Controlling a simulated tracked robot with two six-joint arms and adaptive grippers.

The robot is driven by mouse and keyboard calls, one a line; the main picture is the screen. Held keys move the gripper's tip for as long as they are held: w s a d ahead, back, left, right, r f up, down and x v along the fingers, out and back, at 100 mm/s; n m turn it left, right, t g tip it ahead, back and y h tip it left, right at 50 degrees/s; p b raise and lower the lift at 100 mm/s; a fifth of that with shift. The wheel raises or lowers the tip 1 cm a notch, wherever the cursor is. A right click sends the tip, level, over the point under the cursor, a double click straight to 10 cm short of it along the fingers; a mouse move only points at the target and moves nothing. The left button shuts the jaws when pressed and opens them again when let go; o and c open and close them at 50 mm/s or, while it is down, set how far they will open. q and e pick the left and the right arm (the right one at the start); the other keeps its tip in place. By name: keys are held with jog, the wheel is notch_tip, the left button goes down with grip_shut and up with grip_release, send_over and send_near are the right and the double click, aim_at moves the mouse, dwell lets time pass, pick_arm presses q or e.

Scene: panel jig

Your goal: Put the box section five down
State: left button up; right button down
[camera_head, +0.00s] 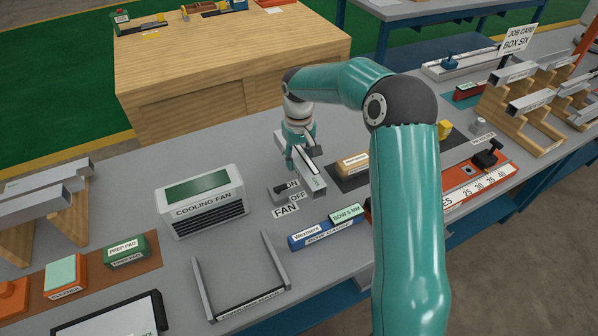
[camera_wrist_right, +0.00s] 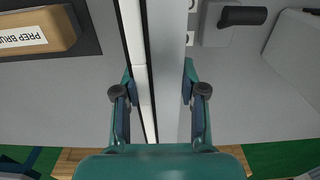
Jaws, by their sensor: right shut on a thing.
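My right gripper (camera_head: 300,160) is shut on a grey metal box section (camera_head: 315,183) with a white label strip, above the bench beside the fan switch. The label is too small to read, so I cannot tell its number. In the right wrist view the box section (camera_wrist_right: 161,65) runs lengthwise between the two fingers (camera_wrist_right: 161,95). From these views I cannot tell whether its lower end touches the bench. Other box sections lie on the wooden rack (camera_head: 545,108) at the right and on the left stand (camera_head: 68,217). My left gripper is out of view.
A cooling fan (camera_head: 202,202) stands left of the gripper. The fan switch (camera_head: 285,192), a prep brush block (camera_head: 353,164) and a blue Weomark box (camera_head: 312,238) are close by. A job card (camera_head: 517,42) reads "BOX SIX".

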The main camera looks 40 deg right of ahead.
jog(key=shift+f, duration=2.95)
jog(key=c, duration=0.7)
grip_release()
jog(key=shift+s, duration=0.1)
jog(key=shift+o, duration=0.2)
